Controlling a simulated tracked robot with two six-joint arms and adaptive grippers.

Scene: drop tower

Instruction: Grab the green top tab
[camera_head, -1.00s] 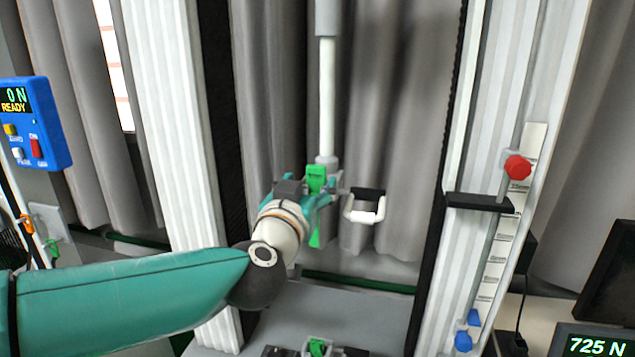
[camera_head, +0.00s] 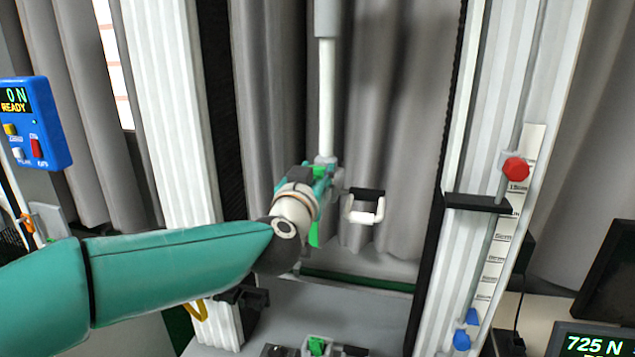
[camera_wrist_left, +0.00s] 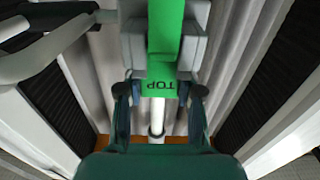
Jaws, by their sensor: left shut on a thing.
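The green top tab (camera_wrist_left: 160,90), marked TOP, shows in the left wrist view between the two fingers of my left gripper (camera_wrist_left: 160,94). The gripper is shut on the tab near its lettered end. In the head view my left gripper (camera_head: 324,174) is just below the white vertical rod and hides most of the tab (camera_head: 320,171). Another bit of green (camera_head: 314,234) shows below the gripper. My right gripper is not in view.
A white and black handle (camera_head: 364,208) stands close to the right of my left gripper. White columns (camera_head: 170,130) flank the tower. A red knob (camera_head: 515,169) is on the right column. A small green-topped fixture (camera_head: 317,346) sits on the grey base below.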

